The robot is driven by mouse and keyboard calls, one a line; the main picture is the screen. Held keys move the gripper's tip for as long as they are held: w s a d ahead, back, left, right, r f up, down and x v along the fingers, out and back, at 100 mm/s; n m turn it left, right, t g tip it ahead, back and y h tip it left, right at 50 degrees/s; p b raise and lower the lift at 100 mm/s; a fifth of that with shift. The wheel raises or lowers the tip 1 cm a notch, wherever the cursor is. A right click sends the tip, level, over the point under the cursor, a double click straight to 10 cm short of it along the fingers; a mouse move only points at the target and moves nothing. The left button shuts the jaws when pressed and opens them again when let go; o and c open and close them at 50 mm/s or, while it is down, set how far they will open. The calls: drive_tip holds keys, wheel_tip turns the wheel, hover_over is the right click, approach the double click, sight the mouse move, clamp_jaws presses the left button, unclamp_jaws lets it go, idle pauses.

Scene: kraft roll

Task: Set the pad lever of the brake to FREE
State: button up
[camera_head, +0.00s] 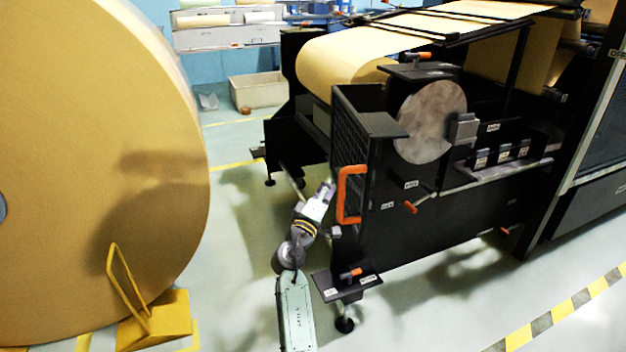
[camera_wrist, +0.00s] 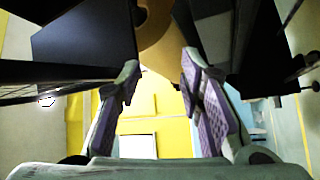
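The black brake stand (camera_head: 450,225) carries a grey disc (camera_head: 430,122) with a grey block (camera_head: 463,129) at its right edge. Below the disc, an orange-tipped lever (camera_head: 411,207) sits on the front panel, its grip at the lower left end of a thin rod. Small white labels beside it are too small to read, so I cannot confirm it is the pad lever or its setting. My gripper (camera_head: 328,188) is left of the stand, near the orange gate handle and apart from that lever. In the wrist view my gripper (camera_wrist: 160,75) has its fingers spread, with nothing between them.
An orange gate handle (camera_head: 352,195) stands close right of my gripper. Other orange-tipped levers are on the low shelf (camera_head: 350,273), atop the stand (camera_head: 418,56) and low right (camera_head: 505,231). A huge kraft roll (camera_head: 95,170) and yellow chock (camera_head: 160,325) fill the left. Right foreground floor is clear.

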drive_tip(key=shift+t+y, duration=0.6)
drive_tip(key=shift+y, duration=0.2)
drive_tip(key=shift+s+a+r, duration=0.25)
drive_tip(key=shift+a+r, duration=0.6)
drive_tip(key=shift+a, duration=0.2)
drive_tip(key=shift+s+a+r, duration=0.2)
drive_tip(key=shift+a+r, duration=0.6)
drive_tip(key=shift+a, duration=0.2)
